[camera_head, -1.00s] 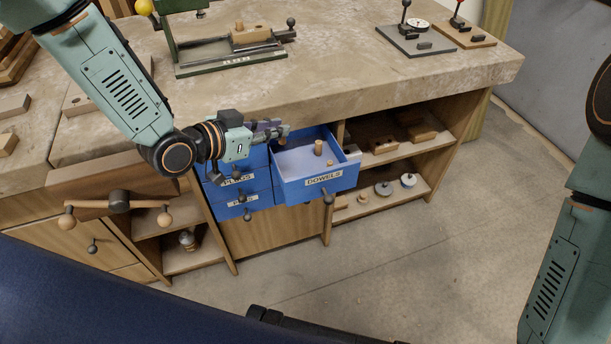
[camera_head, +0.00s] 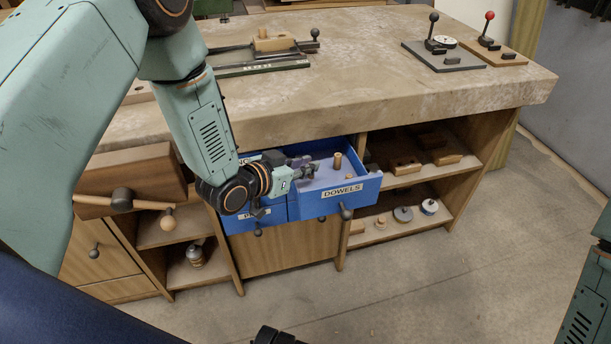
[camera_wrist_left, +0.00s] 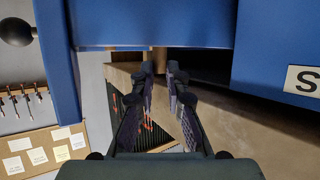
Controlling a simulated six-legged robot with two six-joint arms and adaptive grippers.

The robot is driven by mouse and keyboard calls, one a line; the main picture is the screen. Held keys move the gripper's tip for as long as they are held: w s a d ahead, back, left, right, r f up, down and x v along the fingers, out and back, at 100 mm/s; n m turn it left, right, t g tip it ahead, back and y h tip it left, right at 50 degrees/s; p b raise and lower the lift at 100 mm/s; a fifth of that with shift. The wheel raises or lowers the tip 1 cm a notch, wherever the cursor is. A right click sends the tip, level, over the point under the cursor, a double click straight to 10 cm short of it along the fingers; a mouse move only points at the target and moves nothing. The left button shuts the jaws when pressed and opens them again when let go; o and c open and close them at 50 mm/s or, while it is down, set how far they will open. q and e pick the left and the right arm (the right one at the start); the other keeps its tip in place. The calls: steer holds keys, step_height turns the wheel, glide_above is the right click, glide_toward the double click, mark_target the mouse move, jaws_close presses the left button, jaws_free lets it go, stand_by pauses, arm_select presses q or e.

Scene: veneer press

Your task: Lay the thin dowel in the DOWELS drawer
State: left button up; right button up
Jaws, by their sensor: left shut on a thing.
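The blue DOWELS drawer (camera_head: 370,190) is pulled open under the bench top. An upright wooden dowel (camera_head: 337,161) stands inside it. My left gripper (camera_head: 309,170) is over the left part of this drawer, pointing right. It is shut on a small tan piece that looks like the thin dowel (camera_wrist_left: 159,60), between the fingertips in the left wrist view. The fingers hide most of it, and I cannot tell whether it touches the drawer.
The stone bench top (camera_head: 390,95) overhangs the drawer's back. Open shelves with wooden blocks (camera_head: 405,165) and round discs (camera_head: 403,214) lie to the right. Clear floor (camera_head: 430,290) lies in front.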

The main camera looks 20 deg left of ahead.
arm_select(q)
steer(key=shift+f+b, duration=0.3)
steer(key=shift+f, duration=0.9)
steer(key=shift+f, duration=0.1)
steer(key=o, duration=0.7)
steer(key=shift+f, duration=0.1)
steer(key=shift+s, duration=0.1)
steer(key=shift+r, duration=0.3)
steer(key=p+v, duration=0.4)
steer(key=v, duration=0.8)
steer(key=shift+f+p, duration=0.1)
steer(key=shift+p, duration=0.2)
steer(key=shift+f, duration=0.1)
